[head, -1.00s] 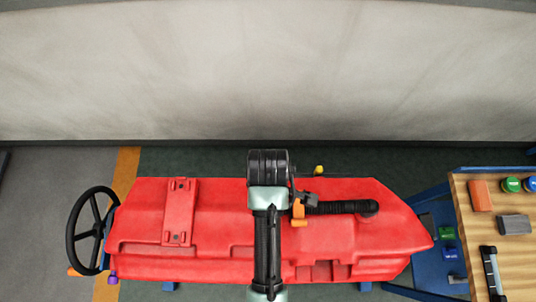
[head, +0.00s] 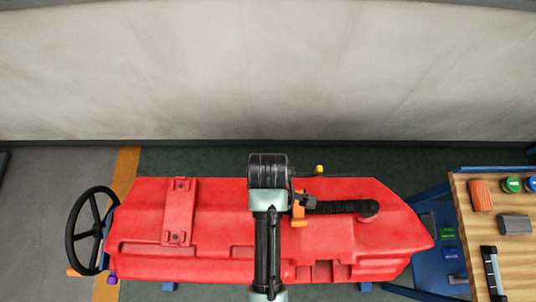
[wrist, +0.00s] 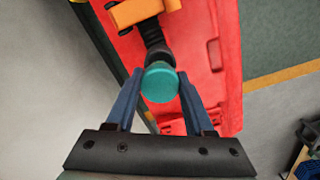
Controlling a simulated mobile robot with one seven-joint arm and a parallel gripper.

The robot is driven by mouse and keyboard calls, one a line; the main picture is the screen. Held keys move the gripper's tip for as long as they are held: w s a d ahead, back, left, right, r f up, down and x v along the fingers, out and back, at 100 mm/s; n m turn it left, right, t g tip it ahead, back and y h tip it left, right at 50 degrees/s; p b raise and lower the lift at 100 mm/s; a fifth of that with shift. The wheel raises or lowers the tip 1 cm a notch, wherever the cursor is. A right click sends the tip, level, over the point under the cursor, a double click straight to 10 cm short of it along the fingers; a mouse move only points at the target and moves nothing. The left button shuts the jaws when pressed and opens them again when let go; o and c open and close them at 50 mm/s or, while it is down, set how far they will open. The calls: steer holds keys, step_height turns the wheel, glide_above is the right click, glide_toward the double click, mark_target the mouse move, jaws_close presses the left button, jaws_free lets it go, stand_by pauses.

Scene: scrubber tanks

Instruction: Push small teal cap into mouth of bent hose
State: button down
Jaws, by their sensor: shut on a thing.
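The small teal cap (wrist: 160,82) sits between the fingertips of my gripper (wrist: 160,86) in the wrist view, and the gripper is shut on it. The bent hose (wrist: 154,36), black and ribbed, runs up behind the cap. Its dark end (wrist: 158,56) shows just above the cap, and the cap overlaps it in the picture. I cannot tell whether they touch. In the head view the hose (head: 342,207) lies along the red tank (head: 220,215), its left end near an orange clamp (head: 299,212). My arm hides the gripper and cap there.
The orange clamp also shows at the top of the wrist view (wrist: 140,10). A wooden bench (head: 490,190) with blocks and jars stands at the right. A steering wheel (head: 90,230) is at the tank's left end. A pale wall is behind.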

steer(key=shift+f, duration=0.45)
steer(key=shift+f+b, duration=0.3)
steer(key=shift+f, duration=0.2)
steer(key=shift+f, duration=0.15)
steer(key=shift+f, duration=0.1)
steer(key=shift+s+f, duration=0.2)
steer(key=shift+f, duration=0.05)
